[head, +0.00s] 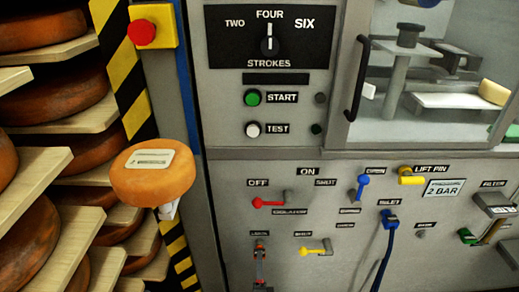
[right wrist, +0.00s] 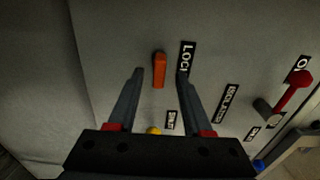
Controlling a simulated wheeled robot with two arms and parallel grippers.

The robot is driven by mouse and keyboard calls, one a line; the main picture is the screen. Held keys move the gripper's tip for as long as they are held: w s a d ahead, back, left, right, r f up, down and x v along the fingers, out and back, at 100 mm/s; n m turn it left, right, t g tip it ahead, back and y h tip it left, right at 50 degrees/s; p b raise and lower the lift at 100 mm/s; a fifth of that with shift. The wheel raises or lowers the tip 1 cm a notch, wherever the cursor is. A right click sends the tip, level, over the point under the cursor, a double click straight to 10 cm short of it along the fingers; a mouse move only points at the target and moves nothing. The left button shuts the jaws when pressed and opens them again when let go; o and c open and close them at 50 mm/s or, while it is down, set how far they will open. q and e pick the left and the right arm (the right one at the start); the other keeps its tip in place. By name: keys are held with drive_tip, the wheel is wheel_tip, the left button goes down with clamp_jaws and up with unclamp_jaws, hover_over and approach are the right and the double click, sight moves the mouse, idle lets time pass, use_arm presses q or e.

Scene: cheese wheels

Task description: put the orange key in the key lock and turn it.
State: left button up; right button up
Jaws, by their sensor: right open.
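The orange key (right wrist: 159,70) shows in the right wrist view at the grey panel, beside a label that seems to read LOCK (right wrist: 186,59). My right gripper (right wrist: 160,75) is open, with one finger on each side of the key and a gap on both sides. I cannot tell how deep the key sits, and the keyhole is hidden behind it. In the head view my right gripper (head: 260,262) is small and low in front of the panel, under the lock label.
A red lever (head: 270,203), yellow lever (head: 317,249) and blue lever (head: 362,186) stick out of the panel nearby. A blue hose (head: 385,255) hangs to the right. A cheese wheel (head: 150,188) stands out at the left, before racks of cheeses.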

drive_tip(key=shift+w+f+b, duration=0.1)
drive_tip(key=shift+w+b, duration=0.2)
drive_tip(key=shift+w, duration=0.8)
clamp_jaws()
idle(1.1)
